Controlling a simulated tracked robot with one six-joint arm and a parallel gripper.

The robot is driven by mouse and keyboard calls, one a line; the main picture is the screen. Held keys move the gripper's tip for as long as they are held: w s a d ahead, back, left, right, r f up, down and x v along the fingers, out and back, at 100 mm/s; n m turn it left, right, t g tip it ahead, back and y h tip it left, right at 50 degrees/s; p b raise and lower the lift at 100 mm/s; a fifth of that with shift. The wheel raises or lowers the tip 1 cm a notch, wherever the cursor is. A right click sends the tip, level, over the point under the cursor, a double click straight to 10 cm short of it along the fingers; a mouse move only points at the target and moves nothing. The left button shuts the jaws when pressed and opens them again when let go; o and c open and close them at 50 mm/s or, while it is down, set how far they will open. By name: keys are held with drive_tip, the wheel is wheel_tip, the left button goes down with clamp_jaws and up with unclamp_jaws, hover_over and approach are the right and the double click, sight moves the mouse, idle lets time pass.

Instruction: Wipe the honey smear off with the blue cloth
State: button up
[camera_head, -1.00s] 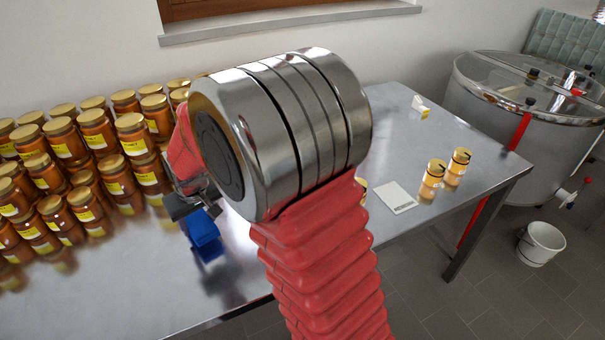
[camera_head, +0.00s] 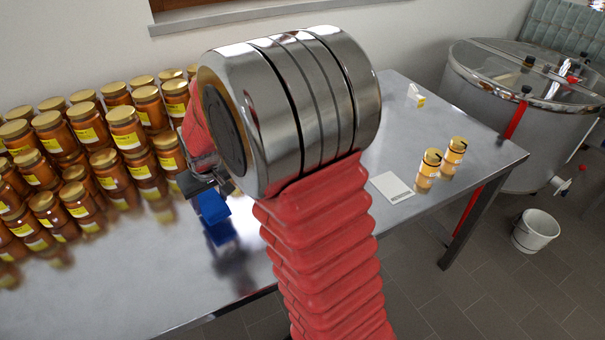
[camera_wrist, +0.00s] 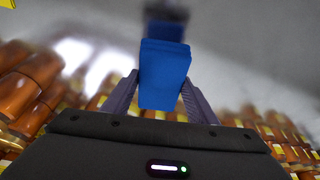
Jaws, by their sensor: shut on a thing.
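The blue cloth (camera_head: 213,207) is a folded blue block held by my gripper (camera_head: 198,186) above the steel table (camera_head: 180,280). In the wrist view the blue cloth (camera_wrist: 165,72) sits between the two fingers of my gripper (camera_wrist: 160,92), which are shut on it. A blue reflection shows on the table just below the cloth; there seems to be a small gap. I see no honey smear in either view; my arm hides part of the table.
Many honey jars (camera_head: 90,150) stand stacked on the table's left. Two jars (camera_head: 441,163), a white card (camera_head: 392,187) and a small white-yellow item (camera_head: 415,96) are on the right. A steel tank (camera_head: 510,110) and white bucket (camera_head: 536,231) stand beyond. The table's front middle is clear.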

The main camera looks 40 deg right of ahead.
drive_tip(key=shift+m+h, duration=0.3)
drive_tip(key=shift+m, duration=0.5)
drive_tip(key=s+d, duration=0.1)
drive_tip(key=d, duration=0.3)
drive_tip(key=s+d+r, duration=0.1)
drive_tip(key=s+d, duration=0.1)
drive_tip(key=d, duration=0.3)
drive_tip(key=s+d+r, duration=0.1)
drive_tip(key=s+d, duration=0.1)
drive_tip(key=d, duration=0.2)
drive_tip(key=shift+s+d+r, duration=0.15)
drive_tip(key=shift+d+r, duration=0.05)
drive_tip(key=shift+d, duration=0.05)
drive_tip(key=s+d+r+m, duration=0.1)
drive_tip(key=s+d+r, duration=0.1)
drive_tip(key=s+d, duration=0.4)
drive_tip(key=d, duration=0.3)
drive_tip(key=shift+s, duration=0.35)
drive_tip(key=shift+f, duration=0.15)
